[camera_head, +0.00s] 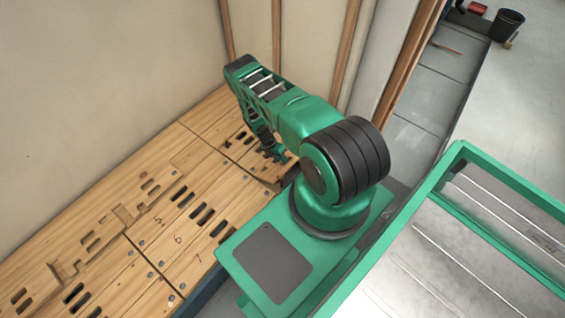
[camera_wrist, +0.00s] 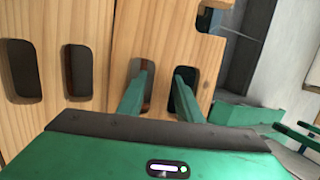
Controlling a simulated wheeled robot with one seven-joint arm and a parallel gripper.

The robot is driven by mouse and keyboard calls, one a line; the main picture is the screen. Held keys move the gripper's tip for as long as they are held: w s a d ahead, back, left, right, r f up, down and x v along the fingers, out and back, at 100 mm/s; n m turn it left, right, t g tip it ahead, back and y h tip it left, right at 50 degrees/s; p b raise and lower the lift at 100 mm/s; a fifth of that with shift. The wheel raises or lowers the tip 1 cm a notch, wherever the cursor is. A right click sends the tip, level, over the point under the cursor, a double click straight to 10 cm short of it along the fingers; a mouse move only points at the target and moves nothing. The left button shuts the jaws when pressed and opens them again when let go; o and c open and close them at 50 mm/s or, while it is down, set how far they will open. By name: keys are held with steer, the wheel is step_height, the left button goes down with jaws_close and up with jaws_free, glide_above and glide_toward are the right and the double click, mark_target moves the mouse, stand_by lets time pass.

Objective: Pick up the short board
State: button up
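In the wrist view, a light wooden board (camera_wrist: 165,30) with dark oblong slots lies under my gripper (camera_wrist: 163,69). A seam on its left divides it from another slotted board, and its right edge is notched. I cannot tell for sure that it is the short board. My two green fingers are apart, with their tips at two neighbouring slots and a strip of wood between them. I cannot tell how deep the tips sit or whether they touch the wood. In the head view, my gripper (camera_head: 268,146) is low over the far end of the wooden floor, and my arm partly hides the boards there.
Pale walls with wooden studs (camera_head: 355,50) stand close behind my arm. A green-framed metal platform (camera_head: 480,240) is at the right. A dark bucket (camera_head: 508,25) stands far right.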

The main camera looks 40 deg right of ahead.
jaws_close()
steer(key=shift+r, duration=0.1)
steer(key=shift+w+r, duration=0.1)
steer(key=shift+r, duration=0.4)
steer(key=r, duration=0.1)
steer(key=a+r, duration=0.1)
steer(key=r, duration=0.1)
steer(key=shift+r, duration=0.25)
step_height(320, 180, up, 6)
glide_above(269, 175)
steer(key=shift+r, duration=0.2)
